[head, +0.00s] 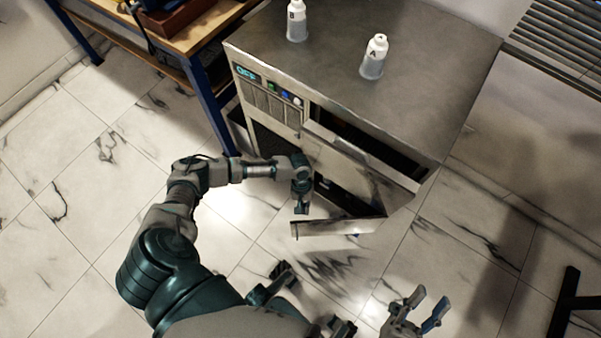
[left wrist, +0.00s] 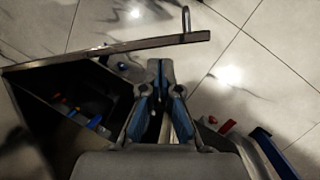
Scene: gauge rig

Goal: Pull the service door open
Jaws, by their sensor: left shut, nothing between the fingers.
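The service door (head: 338,227) stands open on the front of the metal cabinet (head: 430,60), swung out from its right side. In the left wrist view the door (left wrist: 130,46) crosses the top as a thin panel, with its handle (left wrist: 186,20) on the far face. My left gripper (head: 301,208) is shut and empty, between the cabinet front and the door's free end. In the left wrist view its fingertips (left wrist: 160,68) point toward the door's inner side; contact cannot be told. My right gripper (head: 430,298) is open and empty, low at the right, away from the door.
Bottle A (head: 374,57) and bottle B (head: 297,20) stand on the cabinet top. A panel with an OFF display (head: 247,74) and buttons is on the front. A blue-legged workbench (head: 205,85) stands at the left.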

